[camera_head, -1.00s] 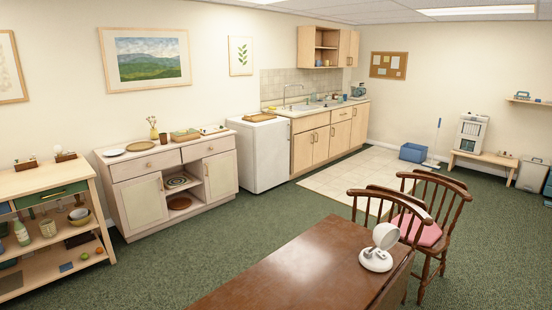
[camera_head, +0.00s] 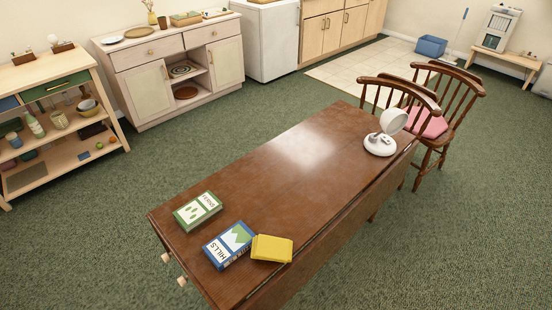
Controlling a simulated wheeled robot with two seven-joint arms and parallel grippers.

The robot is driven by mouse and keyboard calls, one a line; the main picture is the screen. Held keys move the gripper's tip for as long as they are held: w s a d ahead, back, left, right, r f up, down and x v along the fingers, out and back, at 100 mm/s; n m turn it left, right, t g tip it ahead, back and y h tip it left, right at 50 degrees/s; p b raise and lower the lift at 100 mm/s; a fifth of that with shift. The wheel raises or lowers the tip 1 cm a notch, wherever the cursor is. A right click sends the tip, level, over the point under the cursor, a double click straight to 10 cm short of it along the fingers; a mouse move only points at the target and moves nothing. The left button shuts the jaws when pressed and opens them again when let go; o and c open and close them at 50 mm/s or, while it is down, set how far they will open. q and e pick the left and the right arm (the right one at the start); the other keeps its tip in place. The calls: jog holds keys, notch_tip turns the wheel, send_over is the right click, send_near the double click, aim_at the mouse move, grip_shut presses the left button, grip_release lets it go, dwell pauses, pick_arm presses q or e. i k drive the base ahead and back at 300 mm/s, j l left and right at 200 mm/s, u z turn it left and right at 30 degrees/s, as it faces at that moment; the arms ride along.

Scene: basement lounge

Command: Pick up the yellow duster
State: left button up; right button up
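A yellow duster (camera_head: 272,248), a small folded block, lies on the dark wooden table (camera_head: 300,160) near its front right edge. Its left side is right beside a blue box marked HILLS (camera_head: 230,245); I cannot tell whether they touch. Neither of my grippers shows in the head view.
A green and white box (camera_head: 198,211) lies behind the blue box. A white lamp-like object (camera_head: 381,144) stands at the table's far end, by two wooden chairs (camera_head: 440,105). A shelf cart (camera_head: 55,110) and a sideboard (camera_head: 175,75) stand at left. Green carpet around the table is clear.

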aim_at(264, 247)
jog(key=u, duration=0.7)
jog(key=i+l+u, duration=0.1)
jog(key=l+u, duration=0.8)
jog(key=l, duration=0.2)
jog(key=l+u, duration=0.45)
jog(key=l, duration=0.15)
